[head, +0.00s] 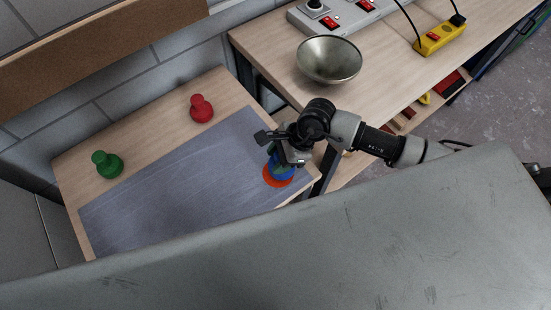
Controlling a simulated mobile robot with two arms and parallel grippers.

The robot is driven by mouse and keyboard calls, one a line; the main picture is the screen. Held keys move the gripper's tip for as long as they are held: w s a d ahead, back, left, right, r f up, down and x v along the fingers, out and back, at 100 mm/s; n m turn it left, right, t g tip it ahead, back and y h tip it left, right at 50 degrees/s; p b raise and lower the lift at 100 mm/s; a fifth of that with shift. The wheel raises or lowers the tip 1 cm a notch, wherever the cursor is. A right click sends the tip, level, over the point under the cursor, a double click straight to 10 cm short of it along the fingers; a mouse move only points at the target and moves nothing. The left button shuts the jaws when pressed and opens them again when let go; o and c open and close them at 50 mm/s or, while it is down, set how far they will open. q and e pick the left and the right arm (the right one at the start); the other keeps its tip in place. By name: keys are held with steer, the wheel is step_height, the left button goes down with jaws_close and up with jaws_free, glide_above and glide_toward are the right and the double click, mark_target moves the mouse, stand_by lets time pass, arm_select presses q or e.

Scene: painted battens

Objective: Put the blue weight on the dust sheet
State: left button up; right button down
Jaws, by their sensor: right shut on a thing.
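The blue weight (282,173) is at the right end of the low wooden table, partly hidden by my right gripper (285,152). My right gripper is shut on it from above. An orange-red disc (271,182) shows around its lower part, at the right part of the dust sheet. I cannot tell whether the weight touches the surface below. The dust sheet (165,190) is a flat grey-blue cloth covering much of the table. My left gripper is not in view.
A green weight (107,165) and a red weight (201,109) stand on bare wood behind the sheet. A workbench (395,82) at the right holds a metal bowl (329,61) and a yellow power strip (439,39). The sheet's middle and left are clear.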

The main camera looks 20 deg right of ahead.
mark_target(275, 163)
steer(key=shift+w+a+f, duration=0.3)
steer(key=shift+w+a, duration=0.05)
steer(key=shift+w, duration=0.25)
steer(key=shift+f, duration=0.25)
step_height(275, 163, down, 3)
steer(key=shift+f+p, duration=0.1)
steer(key=shift+p, duration=0.55)
steer(key=shift+f, duration=0.15)
steer(key=shift+f, duration=0.2)
steer(key=c, duration=0.6)
jaws_free()
